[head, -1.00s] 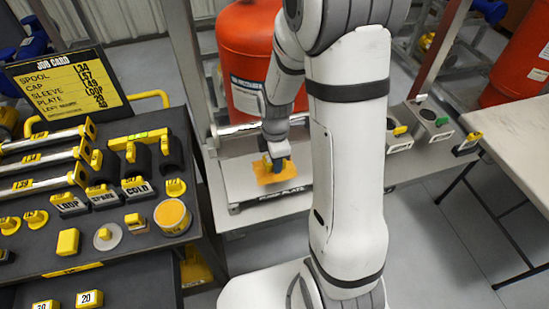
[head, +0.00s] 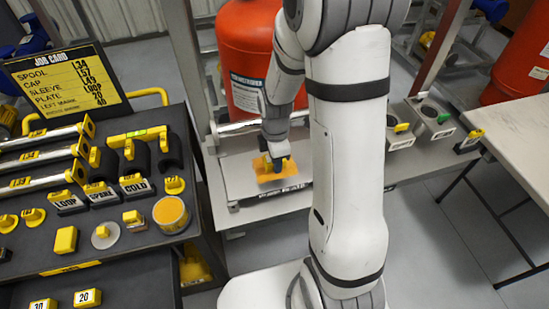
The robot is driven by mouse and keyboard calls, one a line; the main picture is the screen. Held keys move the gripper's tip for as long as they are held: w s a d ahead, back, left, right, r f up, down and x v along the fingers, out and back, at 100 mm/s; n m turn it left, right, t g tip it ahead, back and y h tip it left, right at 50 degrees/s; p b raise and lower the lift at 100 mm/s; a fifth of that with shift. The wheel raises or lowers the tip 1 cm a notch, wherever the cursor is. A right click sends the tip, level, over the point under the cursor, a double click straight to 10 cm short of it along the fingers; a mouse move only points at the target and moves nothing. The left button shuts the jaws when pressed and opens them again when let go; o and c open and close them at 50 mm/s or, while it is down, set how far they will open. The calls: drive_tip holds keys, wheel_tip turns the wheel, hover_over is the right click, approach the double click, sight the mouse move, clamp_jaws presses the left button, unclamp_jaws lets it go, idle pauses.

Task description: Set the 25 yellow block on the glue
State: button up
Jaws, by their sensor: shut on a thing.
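My gripper (head: 274,163) is over the white plate (head: 240,181) on the low bench behind the arm. An orange-yellow patch (head: 267,178), which looks like the glue, lies on the plate directly below and around the jaws. I cannot tell whether the block touches the patch.
A dark cart (head: 120,262) at the left holds tubes, labelled stands, a round orange-topped tin (head: 171,213) and blocks marked 30 (head: 43,305) and 20 (head: 87,297). A red cylinder (head: 246,60) stands behind the plate. Grey fixtures (head: 432,120) stand on the bench at right.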

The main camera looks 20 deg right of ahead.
drive_tip(key=o, duration=1)
drive_tip(key=shift+c, duration=0.8)
drive_tip(key=shift+r, duration=0.15)
drive_tip(key=shift+r+p, duration=2.9)
drive_tip(key=shift+r, duration=1.05)
